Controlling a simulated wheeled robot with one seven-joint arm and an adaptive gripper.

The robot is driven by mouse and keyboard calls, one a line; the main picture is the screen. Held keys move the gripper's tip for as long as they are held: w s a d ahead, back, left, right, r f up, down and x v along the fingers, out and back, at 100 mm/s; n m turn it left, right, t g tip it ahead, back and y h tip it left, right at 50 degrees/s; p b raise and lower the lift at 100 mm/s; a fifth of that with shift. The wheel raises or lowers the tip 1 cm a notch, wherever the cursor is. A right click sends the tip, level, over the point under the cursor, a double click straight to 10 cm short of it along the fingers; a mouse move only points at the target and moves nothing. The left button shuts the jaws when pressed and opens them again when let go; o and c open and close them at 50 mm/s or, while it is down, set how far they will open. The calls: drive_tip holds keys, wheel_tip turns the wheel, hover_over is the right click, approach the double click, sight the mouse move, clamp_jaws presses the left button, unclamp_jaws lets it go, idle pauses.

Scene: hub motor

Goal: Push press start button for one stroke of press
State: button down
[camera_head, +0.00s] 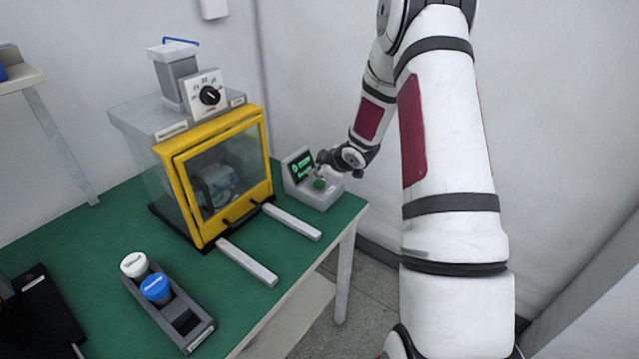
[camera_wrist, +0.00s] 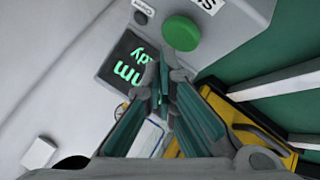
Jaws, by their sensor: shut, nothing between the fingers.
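The green start button (camera_head: 319,184) sits on a light grey control box (camera_head: 325,195) at the right corner of the green table. In the wrist view the round green button (camera_wrist: 181,33) lies just beyond my fingertips, slightly right of them. My gripper (camera_wrist: 163,82) is shut and empty. In the head view my gripper (camera_head: 321,167) is close above the box, by the button; I cannot tell whether it touches anything. The box's dark screen (camera_wrist: 128,68) shows green text, partly hidden by my fingers. The press (camera_head: 268,190) has a yellow-framed window, apparently closed, with a part behind it.
Two pale rails (camera_head: 292,221) stick out in front of the press. A grey holder (camera_head: 196,335) with a white-capped (camera_head: 134,264) and a blue-capped bottle (camera_head: 155,287) stands at the front. A dark object (camera_head: 40,315) lies at the left. The wall is close behind the box.

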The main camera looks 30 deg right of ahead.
sight(318, 184)
drive_tip(key=shift+f, duration=0.2)
drive_tip(key=shift+f, duration=0.25)
drive_tip(key=shift+f+b, duration=0.45)
drive_tip(key=shift+f, duration=0.05)
idle(0.7)
drive_tip(key=shift+r, duration=0.1)
drive_tip(key=shift+r+p, duration=0.75)
drive_tip(key=shift+r, duration=0.1)
wheel_tip(318, 184, up, 4)
drive_tip(key=p, duration=0.3)
drive_tip(key=shift+s+r, duration=0.1)
drive_tip(key=shift+r, duration=0.1)
drive_tip(key=shift+r+p, duration=0.3)
drive_tip(key=shift+p, duration=0.1)
idle(0.5)
